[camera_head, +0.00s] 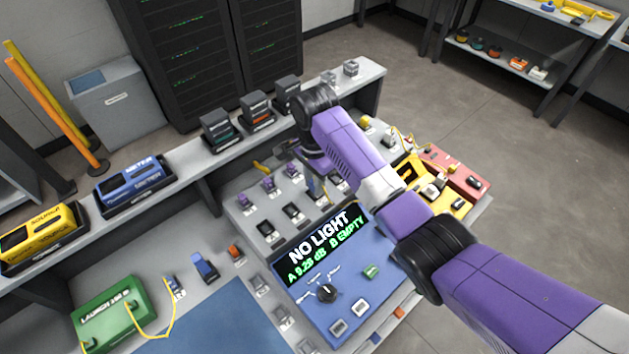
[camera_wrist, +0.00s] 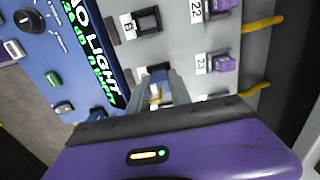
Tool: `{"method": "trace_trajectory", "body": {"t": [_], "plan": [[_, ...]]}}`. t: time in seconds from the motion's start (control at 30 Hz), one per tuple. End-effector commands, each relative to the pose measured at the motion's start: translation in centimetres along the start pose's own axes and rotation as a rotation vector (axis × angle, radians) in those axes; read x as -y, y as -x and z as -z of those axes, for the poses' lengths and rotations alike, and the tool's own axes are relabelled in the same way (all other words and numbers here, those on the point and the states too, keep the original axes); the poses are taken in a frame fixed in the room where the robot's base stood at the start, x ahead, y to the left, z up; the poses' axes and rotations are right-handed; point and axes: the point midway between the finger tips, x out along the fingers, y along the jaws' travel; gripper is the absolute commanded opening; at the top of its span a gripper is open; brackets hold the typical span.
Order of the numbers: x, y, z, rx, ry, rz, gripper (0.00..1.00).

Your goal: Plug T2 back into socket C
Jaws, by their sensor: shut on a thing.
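My gripper (camera_wrist: 160,98) is shut on a small blue plug, which I take to be T2 (camera_wrist: 160,88); its label cannot be read. In the head view my gripper (camera_head: 318,190) is low over the grey socket panel (camera_head: 262,213), largely hidden by my arm. Socket B (camera_wrist: 147,21), dark and marked with a B, lies beyond the fingers in the wrist view. The spot under the fingertips, in line with socket B, is hidden, so I cannot tell whether the plug touches or sits in a socket. Socket C's label does not show.
Purple plugs marked 22 (camera_wrist: 218,6) and 23 (camera_wrist: 224,63) stand close beside the fingers, with yellow cables (camera_wrist: 262,24) behind. The blue console (camera_head: 347,280) reads NO LIGHT, with A 9.29 dB and B EMPTY. Dark module boxes (camera_head: 256,108) line the back shelf.

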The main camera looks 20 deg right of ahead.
Motion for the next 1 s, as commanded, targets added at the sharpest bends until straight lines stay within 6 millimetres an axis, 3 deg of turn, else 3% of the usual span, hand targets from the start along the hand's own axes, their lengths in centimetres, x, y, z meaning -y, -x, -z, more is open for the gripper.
{"method": "trace_trajectory", "body": {"t": [1.0], "plan": [[0.0,-1.0,0.0,0.001,0.000,0.001,0.00]]}}
